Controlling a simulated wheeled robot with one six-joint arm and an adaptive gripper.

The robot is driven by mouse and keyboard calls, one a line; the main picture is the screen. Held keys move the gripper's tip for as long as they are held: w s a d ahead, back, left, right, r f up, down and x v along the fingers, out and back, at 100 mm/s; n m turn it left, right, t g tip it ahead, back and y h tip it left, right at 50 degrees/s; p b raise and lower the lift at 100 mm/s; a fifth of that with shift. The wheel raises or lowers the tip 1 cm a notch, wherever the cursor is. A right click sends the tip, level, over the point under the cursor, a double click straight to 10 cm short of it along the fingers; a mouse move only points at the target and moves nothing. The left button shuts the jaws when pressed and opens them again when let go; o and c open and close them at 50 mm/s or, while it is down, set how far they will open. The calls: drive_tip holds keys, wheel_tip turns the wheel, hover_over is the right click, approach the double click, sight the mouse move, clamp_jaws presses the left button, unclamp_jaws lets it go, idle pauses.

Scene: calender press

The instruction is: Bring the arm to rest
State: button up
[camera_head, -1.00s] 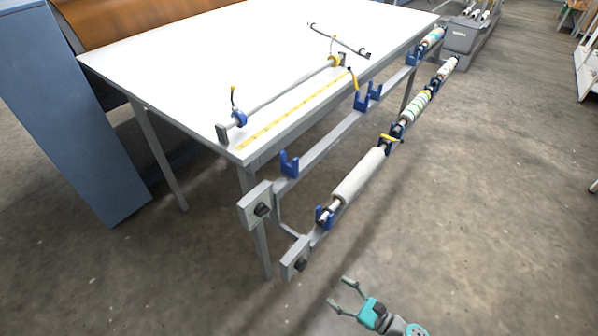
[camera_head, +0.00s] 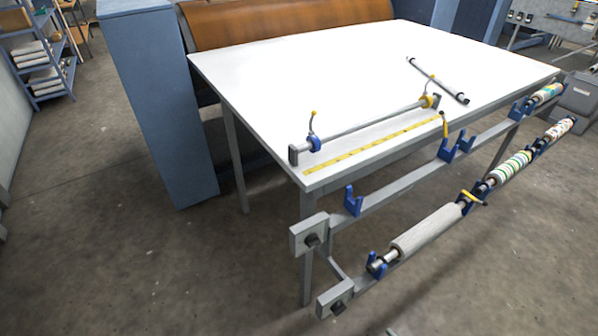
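Only a small grey tip of my gripper (camera_head: 393,331) shows at the bottom edge of the head view, right of the middle. The rest of the gripper and the arm are out of the picture. The tip is over the floor, in front of the lower roller rail, and appears apart from it. Whether the fingers are open or shut, or hold anything, does not show.
A white table (camera_head: 300,70) fills the middle, with a clamp bar (camera_head: 370,124) and yellow tape (camera_head: 370,148) on it. Fabric rolls (camera_head: 427,232) lie on a rail along its front. A blue cabinet (camera_head: 160,110) stands left. The floor (camera_head: 100,270) at left is clear.

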drive_tip(key=s+a+f+n+g+h, duration=0.3)
drive_tip(key=s+a+f+n+g, duration=0.15)
drive_tip(key=s+a, duration=0.35)
drive_tip(key=s+d+r+n+h, duration=0.1)
drive_tip(key=s+d+n+h, duration=0.1)
drive_tip(key=s+n+h, duration=0.5)
drive_tip(key=s+r+n+t, duration=0.1)
drive_tip(key=s+r+n, duration=0.2)
drive_tip(key=r+n, duration=0.2)
drive_tip(key=s+r+n+t+y, duration=0.1)
drive_tip(key=r+n, duration=0.4)
drive_tip(key=r, duration=0.7)
drive_tip(key=s+d+r+n+t, duration=0.1)
drive_tip(key=s+r+n+t, duration=0.1)
drive_tip(key=s+r+n, duration=0.4)
wheel_tip(320, 180, up, 4)
drive_tip(key=shift+f+t+y, duration=0.25)
drive_tip(key=shift+t+y, duration=0.05)
drive_tip(key=shift+t, duration=0.05)
